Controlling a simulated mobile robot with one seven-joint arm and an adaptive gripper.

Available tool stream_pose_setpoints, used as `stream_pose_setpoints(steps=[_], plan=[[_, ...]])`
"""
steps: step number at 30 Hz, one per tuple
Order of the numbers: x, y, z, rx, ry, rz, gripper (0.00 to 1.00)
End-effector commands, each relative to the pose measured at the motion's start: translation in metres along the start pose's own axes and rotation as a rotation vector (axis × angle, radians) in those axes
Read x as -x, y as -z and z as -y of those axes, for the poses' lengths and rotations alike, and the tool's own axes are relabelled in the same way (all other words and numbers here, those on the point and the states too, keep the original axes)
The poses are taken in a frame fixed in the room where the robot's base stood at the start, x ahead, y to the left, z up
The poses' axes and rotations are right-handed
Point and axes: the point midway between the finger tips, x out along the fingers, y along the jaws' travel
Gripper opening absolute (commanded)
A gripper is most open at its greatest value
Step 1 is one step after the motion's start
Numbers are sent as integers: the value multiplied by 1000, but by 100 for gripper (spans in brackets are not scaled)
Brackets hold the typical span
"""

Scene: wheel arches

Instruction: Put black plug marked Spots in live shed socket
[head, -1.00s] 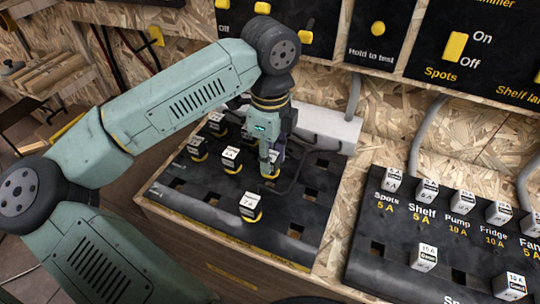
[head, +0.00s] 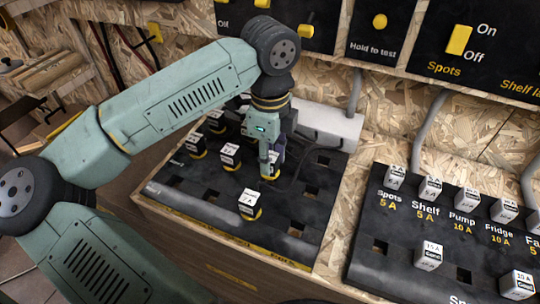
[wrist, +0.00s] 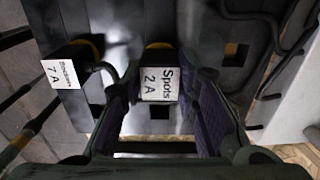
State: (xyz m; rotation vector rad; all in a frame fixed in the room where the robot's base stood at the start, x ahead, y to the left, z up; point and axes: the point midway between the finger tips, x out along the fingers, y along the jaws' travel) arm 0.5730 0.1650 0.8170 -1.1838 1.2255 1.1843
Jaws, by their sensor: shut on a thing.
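The black plug marked Spots, with a white "Spots 2 A" label (wrist: 159,84), sits between the fingers of my gripper (wrist: 165,115) in the wrist view. My gripper is shut on it. In the head view my gripper (head: 270,168) points down over the black socket board (head: 215,205), and the plug is mostly hidden. I cannot tell whether its pins are in a socket. Several square sockets in the board are empty, one of them at the right (head: 296,229). No marking for the live shed socket is readable.
Another plug (wrist: 62,74) marked 7 A stands left of mine in the wrist view. A white-topped plug (head: 249,205) stands in front of my gripper. More plugs (head: 230,156) stand to the left. A second black panel (head: 375,220) with labelled white blocks is at the right.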

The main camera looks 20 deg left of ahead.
Motion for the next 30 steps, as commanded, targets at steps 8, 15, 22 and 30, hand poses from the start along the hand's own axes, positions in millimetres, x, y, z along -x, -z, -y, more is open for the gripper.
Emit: stream_pose_setpoints(steps=[8,15,22,30], plan=[[0,0,0,0,0,0,0],[-4,0,0,0,0,1,0],[-10,0,0,0,0,1,0],[-14,0,0,0,0,1,0]])
